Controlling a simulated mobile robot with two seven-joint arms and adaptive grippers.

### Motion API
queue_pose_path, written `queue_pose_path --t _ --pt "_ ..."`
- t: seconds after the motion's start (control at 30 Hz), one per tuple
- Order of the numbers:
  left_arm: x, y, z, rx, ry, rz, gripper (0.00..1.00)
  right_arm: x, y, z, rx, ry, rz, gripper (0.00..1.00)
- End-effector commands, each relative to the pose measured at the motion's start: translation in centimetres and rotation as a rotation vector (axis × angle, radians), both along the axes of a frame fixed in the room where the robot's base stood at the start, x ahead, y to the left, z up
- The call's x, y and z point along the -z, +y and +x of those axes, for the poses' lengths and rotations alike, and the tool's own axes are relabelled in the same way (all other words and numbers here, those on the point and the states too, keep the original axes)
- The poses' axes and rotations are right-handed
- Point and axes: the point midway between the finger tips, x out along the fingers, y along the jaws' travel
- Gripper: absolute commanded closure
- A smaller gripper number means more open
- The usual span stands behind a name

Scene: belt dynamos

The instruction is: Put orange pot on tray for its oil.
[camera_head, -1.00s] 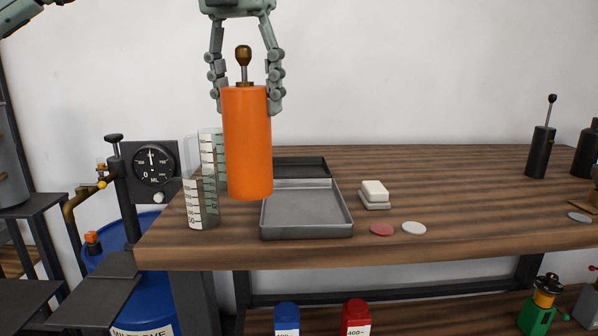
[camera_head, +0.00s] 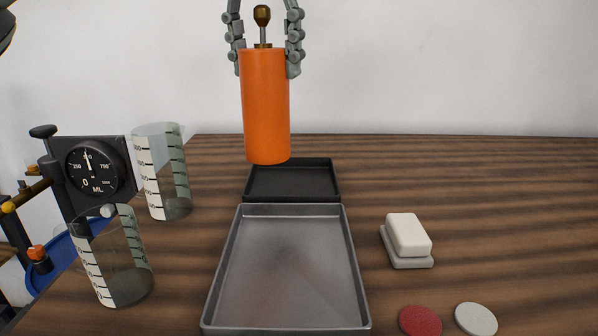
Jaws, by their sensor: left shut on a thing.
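The orange pot (camera_head: 265,110) is a tall cylinder with a dark brass knob on top. My left gripper (camera_head: 265,62) comes down from above and is shut on the pot's upper part, holding it upright. The pot appears raised, its lower end overlapping the back of a black tray (camera_head: 337,180) in the picture. A larger grey metal tray (camera_head: 290,265), empty, lies in front of the black one. Which tray the task means cannot be told. My right gripper is not in view.
Two clear measuring beakers stand on the left, one farther back (camera_head: 165,175) and one nearer (camera_head: 115,262). A dial gauge (camera_head: 93,168) is behind them. A white block on a grey base (camera_head: 408,236), a red disc (camera_head: 420,321) and a white disc (camera_head: 476,318) lie right. The wooden table (camera_head: 500,200) is clear farther right.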

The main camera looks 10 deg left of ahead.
Motion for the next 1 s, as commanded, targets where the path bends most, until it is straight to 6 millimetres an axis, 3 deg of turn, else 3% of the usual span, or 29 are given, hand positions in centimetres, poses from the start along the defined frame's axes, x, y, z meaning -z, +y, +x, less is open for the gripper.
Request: queue_pose_path --t 0.17,0.47,0.63,0.8,1.0 --pt "0.8 -0.2 1.3 0.000 0.001 -0.002 1.00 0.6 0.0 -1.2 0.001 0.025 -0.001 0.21" --pt "4.4 -0.7 7.4 -0.002 0.005 -0.002 1.00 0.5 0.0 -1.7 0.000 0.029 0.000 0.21" --pt "6.0 -0.9 10.3 -0.001 0.001 -0.002 1.00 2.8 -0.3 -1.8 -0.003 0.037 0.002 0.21" --pt "6.8 -0.9 11.6 0.000 -0.002 0.000 1.00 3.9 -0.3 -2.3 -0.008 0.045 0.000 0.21" --pt "8.6 -0.9 11.6 0.002 0.000 0.000 1.00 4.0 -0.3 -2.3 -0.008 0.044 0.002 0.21"
